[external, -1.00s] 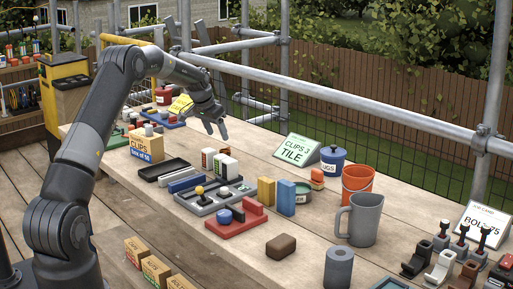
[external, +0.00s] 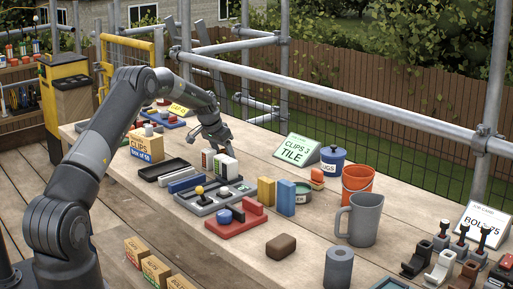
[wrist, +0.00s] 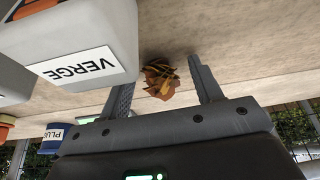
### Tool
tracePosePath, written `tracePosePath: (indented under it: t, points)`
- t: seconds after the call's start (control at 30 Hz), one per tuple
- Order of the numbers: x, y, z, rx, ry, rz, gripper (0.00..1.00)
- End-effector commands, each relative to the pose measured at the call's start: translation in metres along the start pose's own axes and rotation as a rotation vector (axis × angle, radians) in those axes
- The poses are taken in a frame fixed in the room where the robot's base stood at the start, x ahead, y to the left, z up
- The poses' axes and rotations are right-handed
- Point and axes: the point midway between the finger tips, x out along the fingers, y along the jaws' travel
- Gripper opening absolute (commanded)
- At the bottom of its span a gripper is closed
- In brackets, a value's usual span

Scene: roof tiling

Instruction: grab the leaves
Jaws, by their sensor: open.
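The leaves (wrist: 158,72) are a small brown and orange clump on the wooden bench in the wrist view. My gripper (wrist: 164,88) is open, with one finger on each side of the clump in the picture. I cannot tell whether either finger touches it. In the external view my gripper (external: 214,138) points down low over the bench, just behind the white blocks. The leaves cannot be made out there.
A white block labelled VERGE (wrist: 85,50) stands close beside my left finger in the wrist view. The white blocks (external: 222,165) sit in front of my gripper in the external view. A blue lidded pot (external: 333,160) and a tile sign (external: 297,149) stand to the right.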

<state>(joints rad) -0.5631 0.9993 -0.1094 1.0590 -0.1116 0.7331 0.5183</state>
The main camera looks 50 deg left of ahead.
Motion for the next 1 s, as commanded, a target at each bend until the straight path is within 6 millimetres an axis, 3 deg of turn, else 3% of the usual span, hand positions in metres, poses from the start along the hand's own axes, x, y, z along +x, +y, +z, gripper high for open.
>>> tracePosePath:
  t: [0.57, 1.0]
  points:
    - [0.0, 0.0, 0.0, 0.0, 0.0, 0.0, 0.13]
    - [-0.011, 0.0, -0.005, 0.0, 0.003, -0.001, 0.12]
